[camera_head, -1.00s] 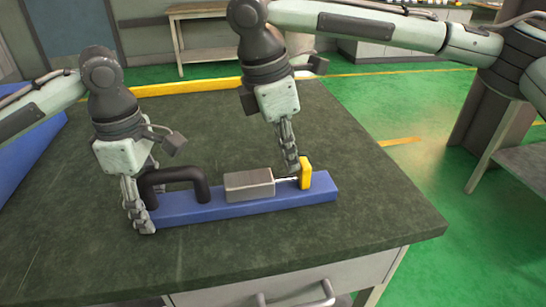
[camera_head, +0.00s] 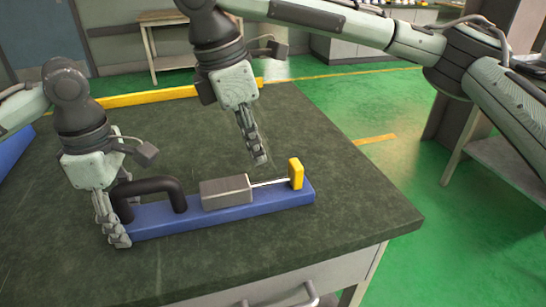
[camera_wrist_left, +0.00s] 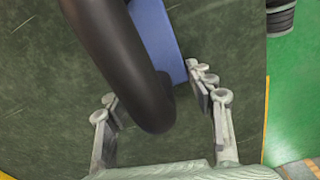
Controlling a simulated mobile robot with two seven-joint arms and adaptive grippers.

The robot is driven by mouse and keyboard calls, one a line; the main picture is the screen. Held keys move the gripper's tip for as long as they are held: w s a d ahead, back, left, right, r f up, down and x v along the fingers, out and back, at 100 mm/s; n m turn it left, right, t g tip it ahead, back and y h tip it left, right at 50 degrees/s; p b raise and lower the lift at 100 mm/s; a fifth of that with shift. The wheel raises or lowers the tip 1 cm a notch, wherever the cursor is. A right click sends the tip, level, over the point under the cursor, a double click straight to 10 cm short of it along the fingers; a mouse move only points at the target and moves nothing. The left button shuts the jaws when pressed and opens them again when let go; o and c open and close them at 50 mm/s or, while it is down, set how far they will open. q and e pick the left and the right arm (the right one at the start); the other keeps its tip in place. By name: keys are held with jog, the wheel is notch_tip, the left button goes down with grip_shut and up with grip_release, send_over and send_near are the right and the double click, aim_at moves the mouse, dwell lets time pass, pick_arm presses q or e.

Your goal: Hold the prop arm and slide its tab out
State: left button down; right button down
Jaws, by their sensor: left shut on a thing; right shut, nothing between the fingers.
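The prop arm is a long blue bar (camera_head: 240,211) lying on the table, with a black handle (camera_head: 160,187) at its left end and a grey block (camera_head: 225,192) at its middle. The yellow tab (camera_head: 296,173) stands near the bar's right end, joined to the block by a thin pale rod. My right gripper (camera_head: 259,160) is shut and empty behind the block, apart from the tab.
The dark green tabletop (camera_head: 200,270) is clear in front of and behind the bar. Its right edge lies beyond the tab. A drawer front (camera_head: 285,285) with a handle is below the front edge. A yellow strip (camera_head: 150,97) runs along the back.

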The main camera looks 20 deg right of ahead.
jog(key=v, duration=0.7)
pick_arm(q)
jog(key=c, duration=0.5)
grip_release()
notch_tip(320, 180, up, 12)
dwell(0.4)
